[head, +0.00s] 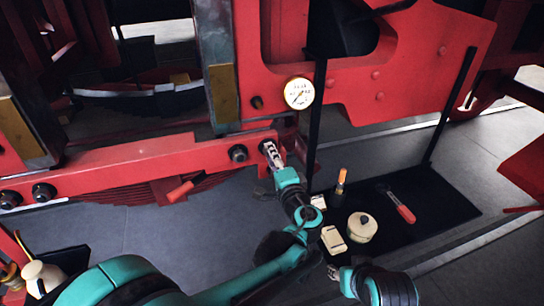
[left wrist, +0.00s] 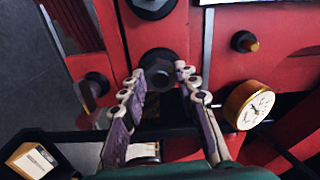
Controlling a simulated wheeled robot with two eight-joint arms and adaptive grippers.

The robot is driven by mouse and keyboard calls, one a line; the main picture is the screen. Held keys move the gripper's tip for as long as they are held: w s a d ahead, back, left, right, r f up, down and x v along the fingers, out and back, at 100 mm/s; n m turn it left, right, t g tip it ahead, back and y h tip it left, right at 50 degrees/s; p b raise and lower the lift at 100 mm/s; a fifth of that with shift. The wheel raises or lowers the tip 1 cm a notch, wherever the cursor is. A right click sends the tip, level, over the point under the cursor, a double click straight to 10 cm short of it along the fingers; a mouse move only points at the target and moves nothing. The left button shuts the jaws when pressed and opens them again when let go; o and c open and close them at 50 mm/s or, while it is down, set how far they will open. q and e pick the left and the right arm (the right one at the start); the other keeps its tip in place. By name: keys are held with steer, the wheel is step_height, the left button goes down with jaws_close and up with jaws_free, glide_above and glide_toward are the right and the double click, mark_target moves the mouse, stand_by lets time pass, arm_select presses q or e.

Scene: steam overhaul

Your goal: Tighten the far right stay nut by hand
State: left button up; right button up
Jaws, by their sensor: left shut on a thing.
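The red stay bar (head: 150,161) runs across the lower left of the head view, with dark nuts along it. My left gripper (head: 268,150) is at its right end and covers the far right stay nut there. In the left wrist view that dark nut (left wrist: 158,64) sits between the fingertips of my left gripper (left wrist: 160,80), which is shut on it. A neighbouring nut (head: 238,153) is just left of the gripper, apart from it. My right gripper (head: 333,271) shows small at the bottom of the head view; its finger opening is not clear.
A pressure gauge (head: 298,93) and a brass-tipped plug (head: 257,102) are close above the left gripper. A dark mat (head: 440,208) on the floor holds a red-handled tool (head: 400,206), a round cream tin (head: 362,227) and small boxes. A thin black post stands beside the gripper.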

stand_by(0.4)
arm_select(q)
steer(key=o, duration=1)
steer(key=shift+o, duration=0.8)
steer(key=shift+w+a, duration=0.1)
steer(key=v, duration=0.7)
steer(key=shift+s, duration=0.25)
